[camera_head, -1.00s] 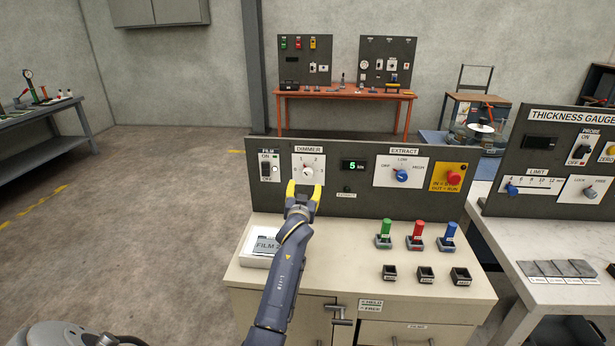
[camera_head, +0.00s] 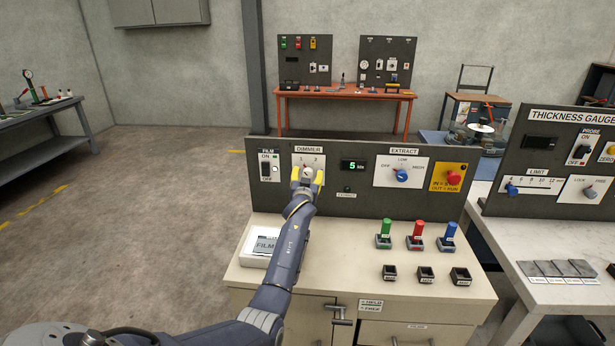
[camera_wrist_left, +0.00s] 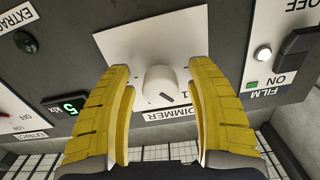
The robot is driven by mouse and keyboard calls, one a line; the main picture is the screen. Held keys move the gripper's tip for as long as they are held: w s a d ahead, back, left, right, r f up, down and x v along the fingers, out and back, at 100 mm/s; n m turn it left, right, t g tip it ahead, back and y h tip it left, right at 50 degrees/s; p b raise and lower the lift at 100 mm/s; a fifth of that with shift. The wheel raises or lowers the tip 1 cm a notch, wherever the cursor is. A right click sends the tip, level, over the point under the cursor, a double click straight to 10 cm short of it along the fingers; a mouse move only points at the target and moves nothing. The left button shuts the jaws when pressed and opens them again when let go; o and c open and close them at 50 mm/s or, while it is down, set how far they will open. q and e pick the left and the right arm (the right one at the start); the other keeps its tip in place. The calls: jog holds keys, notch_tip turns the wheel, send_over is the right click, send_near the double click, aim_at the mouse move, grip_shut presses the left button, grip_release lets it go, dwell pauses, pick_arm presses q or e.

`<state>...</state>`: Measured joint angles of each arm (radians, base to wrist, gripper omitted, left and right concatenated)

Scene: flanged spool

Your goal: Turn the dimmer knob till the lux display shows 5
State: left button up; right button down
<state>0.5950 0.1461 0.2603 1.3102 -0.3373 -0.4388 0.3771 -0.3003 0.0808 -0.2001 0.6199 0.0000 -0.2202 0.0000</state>
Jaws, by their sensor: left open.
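The white dimmer knob (camera_wrist_left: 160,86) sits on its white plate (camera_wrist_left: 123,44) on the dark panel. In the head view the plate (camera_head: 320,160) shows, with the knob (camera_head: 308,171) partly behind my gripper. My left gripper (camera_head: 307,176) is at the plate. In the left wrist view its yellow fingers (camera_wrist_left: 163,82) are open, one on each side of the knob, with gaps between. The lux display (camera_head: 353,165) reads 5 in green, and it also shows upside down in the left wrist view (camera_wrist_left: 68,107). My right gripper is not in view.
The film switch (camera_head: 268,168) is just left of the dimmer plate. The extract knob (camera_head: 401,175) and red button (camera_head: 453,178) are to the right. Below, a film tray (camera_head: 248,261), colored handles and small dark boxes stand on the counter.

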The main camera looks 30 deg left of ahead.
pick_arm(q)
grip_shut()
dwell(0.5)
